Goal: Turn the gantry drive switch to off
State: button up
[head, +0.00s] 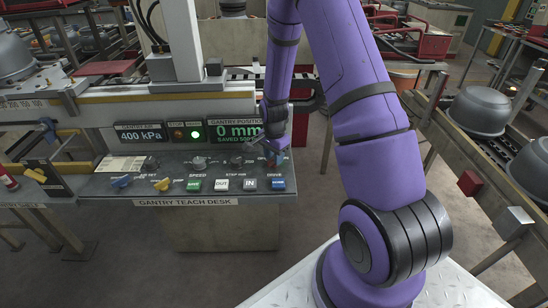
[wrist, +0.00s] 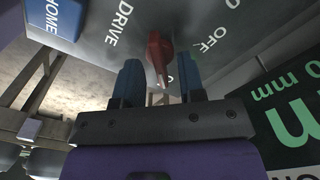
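The drive switch is a red knob (wrist: 157,46) in the wrist view, on the grey desk panel beside the word DRIVE. Its narrow end with a pale tip points down the picture, toward my gripper. The word OFF is printed to its right. My gripper (wrist: 160,70) is open, with one blue finger on each side of the knob; I cannot tell whether either finger touches it.
Speed and step knobs (head: 199,162) stand left of my gripper. A row of buttons, including the blue HOME button (head: 278,184), lies in front. The display panel (head: 236,132) reads 0 mm behind the desk. A conveyor with metal bowls (head: 479,110) is at right.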

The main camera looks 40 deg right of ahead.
jog(key=shift+f, duration=0.35)
jog(key=shift+c, duration=0.2)
grip_shut()
